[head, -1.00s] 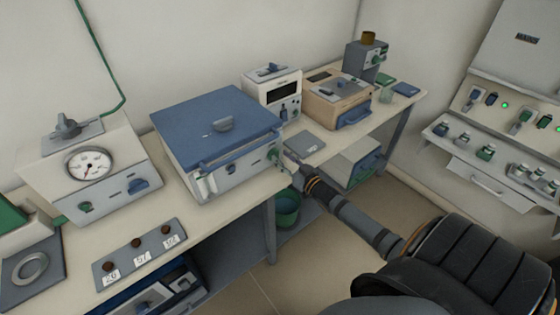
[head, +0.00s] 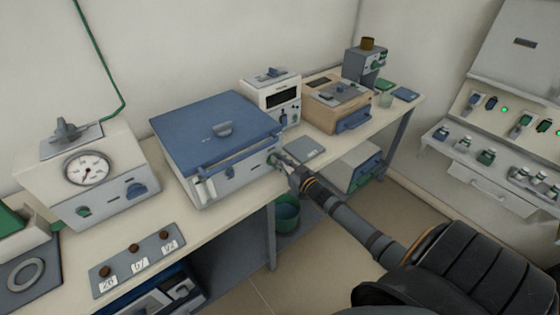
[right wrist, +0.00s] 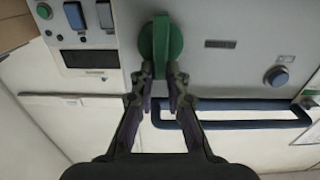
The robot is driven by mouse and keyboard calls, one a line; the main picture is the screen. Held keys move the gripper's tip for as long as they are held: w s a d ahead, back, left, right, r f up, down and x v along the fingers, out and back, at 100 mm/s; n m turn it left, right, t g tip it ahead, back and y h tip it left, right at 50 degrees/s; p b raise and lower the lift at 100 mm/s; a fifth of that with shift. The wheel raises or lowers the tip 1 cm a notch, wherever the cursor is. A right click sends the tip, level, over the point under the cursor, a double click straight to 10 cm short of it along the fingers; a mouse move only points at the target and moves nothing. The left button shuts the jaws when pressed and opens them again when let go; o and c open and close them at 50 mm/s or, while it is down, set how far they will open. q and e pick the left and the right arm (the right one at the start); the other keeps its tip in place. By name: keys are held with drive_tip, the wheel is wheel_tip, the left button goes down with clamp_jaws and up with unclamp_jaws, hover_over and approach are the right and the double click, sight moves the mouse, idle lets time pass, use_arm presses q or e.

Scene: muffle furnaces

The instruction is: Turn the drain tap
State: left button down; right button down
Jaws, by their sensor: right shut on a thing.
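The green tap (head: 273,158) is on the front panel of the blue-lidded box (head: 230,175), near its right end. In the right wrist view the tap (right wrist: 161,42) is a round green knob with a raised grip bar. My right gripper (head: 281,161) reaches it from the lower right. In the wrist view my right gripper (right wrist: 160,80) is shut on the tap's bar, one fingertip on each side. In the head view the fingers partly hide the tap. My left gripper is not in view.
A blue handle bar (right wrist: 245,123) runs close to my fingers in the wrist view. A small blue knob (right wrist: 278,76) is on the same panel. A green bucket (head: 287,214) stands below the bench edge. A gauge box (head: 88,180) stands to the left.

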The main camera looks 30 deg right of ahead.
sight(268, 163)
drive_tip(key=n, duration=0.1)
drive_tip(key=n+p, duration=0.1)
drive_tip(key=n, duration=0.1)
drive_tip(key=shift+a+p, duration=0.3)
drive_tip(key=shift+a, duration=0.1)
drive_tip(key=n, duration=0.3)
drive_tip(key=shift+a+f, duration=0.15)
drive_tip(key=shift+a, duration=0.1)
drive_tip(key=n, duration=0.3)
drive_tip(key=shift+s+a+f+p, duration=0.1)
drive_tip(key=shift+a+f+p, duration=0.15)
drive_tip(key=shift+p, duration=0.1)
drive_tip(key=n, duration=0.3)
drive_tip(key=f+n, duration=0.1)
drive_tip(key=shift+a, duration=0.25)
drive_tip(key=shift+a+f+n+b, duration=0.1)
drive_tip(key=shift+f+n+b, duration=0.15)
drive_tip(key=shift+n, duration=0.95)
drive_tip(key=shift+f+n+b, duration=0.2)
drive_tip(key=shift+n, duration=1)
drive_tip(key=c, duration=1.3)
unclamp_jaws()
drive_tip(key=shift+c, duration=0.2)
